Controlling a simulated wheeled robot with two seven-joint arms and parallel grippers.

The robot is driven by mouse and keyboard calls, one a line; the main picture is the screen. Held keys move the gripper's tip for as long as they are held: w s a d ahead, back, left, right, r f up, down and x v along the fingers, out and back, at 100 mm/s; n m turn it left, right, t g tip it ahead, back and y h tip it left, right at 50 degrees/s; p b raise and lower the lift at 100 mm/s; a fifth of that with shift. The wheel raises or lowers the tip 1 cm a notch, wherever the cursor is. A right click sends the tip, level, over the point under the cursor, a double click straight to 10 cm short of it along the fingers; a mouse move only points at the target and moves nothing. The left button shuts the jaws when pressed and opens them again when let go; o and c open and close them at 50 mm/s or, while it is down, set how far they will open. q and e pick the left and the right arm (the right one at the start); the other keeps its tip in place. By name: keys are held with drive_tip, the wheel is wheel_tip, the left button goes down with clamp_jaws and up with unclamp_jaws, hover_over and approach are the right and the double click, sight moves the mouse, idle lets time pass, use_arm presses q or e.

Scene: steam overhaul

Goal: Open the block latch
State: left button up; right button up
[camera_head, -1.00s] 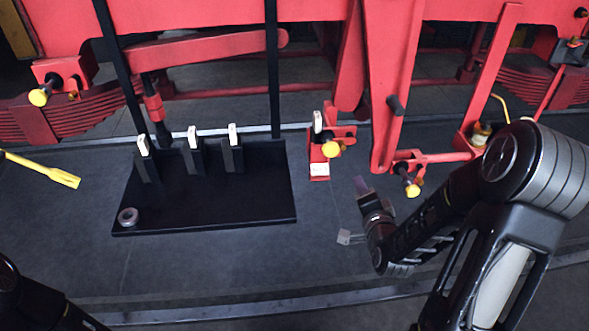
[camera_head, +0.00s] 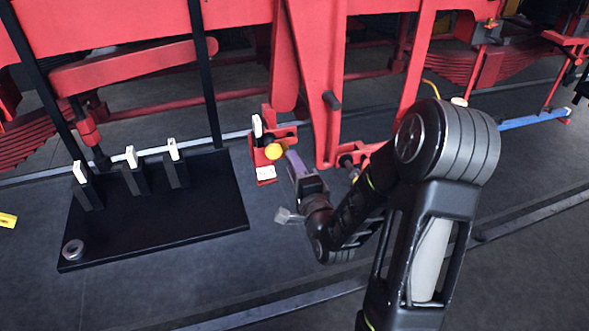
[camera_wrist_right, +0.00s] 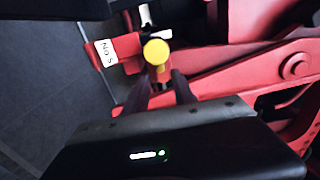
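The latch looks to be the small red block unit (camera_head: 287,133) low on the red frame, with a yellow round knob (camera_head: 273,151), a white-tipped lever (camera_head: 257,126) and a white label. In the right wrist view the yellow knob (camera_wrist_right: 156,52) is just ahead of my fingertips, and the label (camera_wrist_right: 105,53) is left of it. My right gripper (camera_head: 292,160) is beside the knob at its right. In the wrist view its two fingers (camera_wrist_right: 165,80) stand apart with a gap between them, empty. Whether a finger touches the knob I cannot tell. My left gripper is out of view.
A black base plate (camera_head: 150,235) with several white-tipped black levers and a metal ring (camera_head: 73,250) stands at the left. A red post (camera_head: 318,95) rises close to the right gripper.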

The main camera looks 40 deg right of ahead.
sight(286, 149)
drive_tip(key=b+x, duration=0.1)
drive_tip(key=x, duration=0.4)
drive_tip(key=shift+w+d, duration=0.25)
drive_tip(key=shift+w, duration=0.45)
clamp_jaws()
drive_tip(key=shift+f, duration=0.15)
idle(1.1)
